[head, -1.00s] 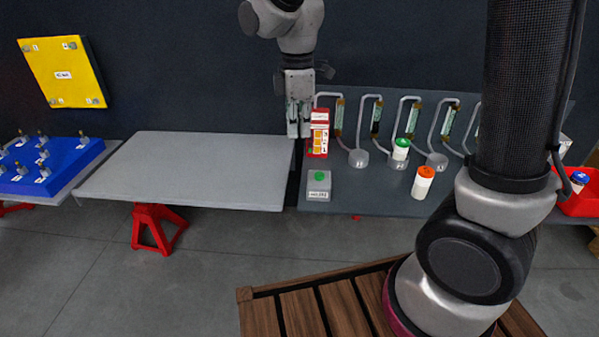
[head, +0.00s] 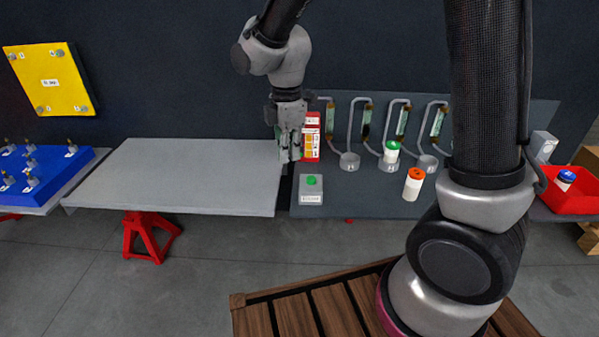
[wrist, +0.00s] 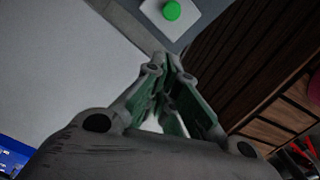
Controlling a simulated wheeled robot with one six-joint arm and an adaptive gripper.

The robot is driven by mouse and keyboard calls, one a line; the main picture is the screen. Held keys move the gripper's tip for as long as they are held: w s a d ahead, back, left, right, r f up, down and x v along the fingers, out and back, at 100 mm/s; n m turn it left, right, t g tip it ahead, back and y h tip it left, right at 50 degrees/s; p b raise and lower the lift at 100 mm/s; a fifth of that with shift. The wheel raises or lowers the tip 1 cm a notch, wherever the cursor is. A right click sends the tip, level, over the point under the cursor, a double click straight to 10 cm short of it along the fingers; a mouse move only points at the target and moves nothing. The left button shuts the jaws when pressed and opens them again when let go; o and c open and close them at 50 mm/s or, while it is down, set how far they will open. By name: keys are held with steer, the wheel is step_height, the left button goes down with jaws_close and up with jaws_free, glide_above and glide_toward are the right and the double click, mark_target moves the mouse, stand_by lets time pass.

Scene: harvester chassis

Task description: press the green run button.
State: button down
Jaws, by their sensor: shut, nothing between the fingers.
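The green run button (head: 311,180) is a round green cap on a small grey box (head: 311,198) with a label on its front. The box sits at the front left corner of the dark bench. My gripper (head: 290,158) is shut and empty, above and behind the button, slightly to its left in the head view. In the wrist view the green button (wrist: 171,11) shows at the top edge, beyond the fingertips (wrist: 168,60) and apart from them. The box is partly cut off there.
A red and white labelled box (head: 313,125) stands right beside my gripper. A bare light table (head: 180,180) lies left, a red bin (head: 575,200) far right.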

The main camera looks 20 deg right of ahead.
mark_target(311, 180)
steer(key=shift+w+d+f, duration=0.1)
steer(key=shift+d+f, duration=0.35)
steer(key=shift+f, duration=0.75)
steer(key=shift+w+d+f, duration=0.1)
steer(key=shift+d+f, duration=0.4)
steer(key=shift+f, duration=0.65)
steer(key=shift+w+d+f, duration=0.1)
steer(key=shift+d+f, duration=0.35)
steer(key=shift+f, duration=0.75)
